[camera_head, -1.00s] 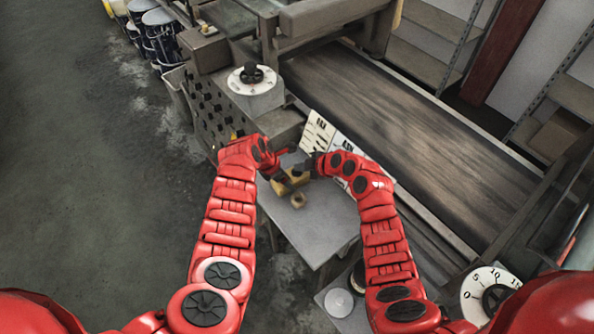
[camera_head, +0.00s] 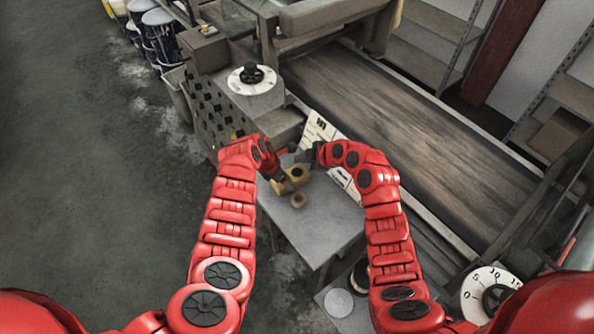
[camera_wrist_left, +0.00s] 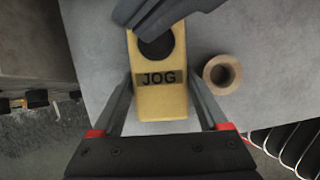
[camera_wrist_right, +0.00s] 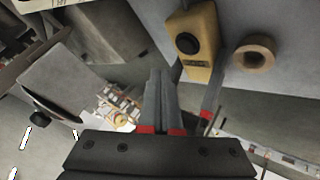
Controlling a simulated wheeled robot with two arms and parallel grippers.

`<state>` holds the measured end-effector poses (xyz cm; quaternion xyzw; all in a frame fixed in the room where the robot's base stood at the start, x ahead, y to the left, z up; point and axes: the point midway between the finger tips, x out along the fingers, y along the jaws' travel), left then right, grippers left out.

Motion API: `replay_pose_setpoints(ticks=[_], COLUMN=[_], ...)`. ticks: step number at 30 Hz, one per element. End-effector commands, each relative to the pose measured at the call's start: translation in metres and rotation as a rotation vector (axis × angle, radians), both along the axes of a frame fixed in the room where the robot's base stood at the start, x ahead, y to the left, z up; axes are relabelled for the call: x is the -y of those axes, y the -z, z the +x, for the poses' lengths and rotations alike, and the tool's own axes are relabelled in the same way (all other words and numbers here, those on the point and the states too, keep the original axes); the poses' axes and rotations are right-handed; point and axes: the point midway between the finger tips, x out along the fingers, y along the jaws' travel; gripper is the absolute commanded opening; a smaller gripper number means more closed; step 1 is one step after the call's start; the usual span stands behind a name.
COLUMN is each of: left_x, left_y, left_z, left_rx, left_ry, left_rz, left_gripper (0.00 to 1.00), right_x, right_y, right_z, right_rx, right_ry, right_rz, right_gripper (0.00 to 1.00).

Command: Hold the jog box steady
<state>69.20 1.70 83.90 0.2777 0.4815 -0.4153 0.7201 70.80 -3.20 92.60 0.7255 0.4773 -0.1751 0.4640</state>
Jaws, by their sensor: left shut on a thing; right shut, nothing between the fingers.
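The yellow jog box (camera_head: 298,176) is on the small grey table, with its JOG label and dark round button showing in the left wrist view (camera_wrist_left: 160,102). My left gripper (camera_wrist_left: 163,88) is shut on the box, one finger along each long side. My right gripper (camera_wrist_right: 162,74) is shut and empty, beside the box in the right wrist view. Its grey fingers cross over the box's button end in the left wrist view. The black button (camera_wrist_right: 187,43) shows uncovered in the right wrist view.
A tan ring-shaped roll (camera_wrist_left: 222,74) lies on the table (camera_head: 320,222) close beside the box. A printed card (camera_head: 318,132) stands behind it, along the conveyor (camera_head: 410,130). A white dial (camera_head: 252,79) is on the machine at the back left.

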Motion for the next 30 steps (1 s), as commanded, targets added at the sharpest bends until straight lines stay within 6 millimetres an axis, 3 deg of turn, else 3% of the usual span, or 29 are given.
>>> replay_pose_setpoints(ticks=[7, 30], left_x=[0.0, 0.0], left_y=[0.0, 0.0], left_z=[0.0, 0.0], left_rx=[0.001, 0.001], left_ry=[0.0, 0.0], left_rz=[-0.001, -0.001], left_gripper=[0.06, 0.06], right_x=[0.0, 0.0], right_y=[-0.019, -0.019], right_z=[0.0, 0.0], right_rx=[0.002, 0.001], right_ry=[-0.002, 0.0], right_rz=[-0.001, 0.0], right_gripper=[0.0, 0.0])
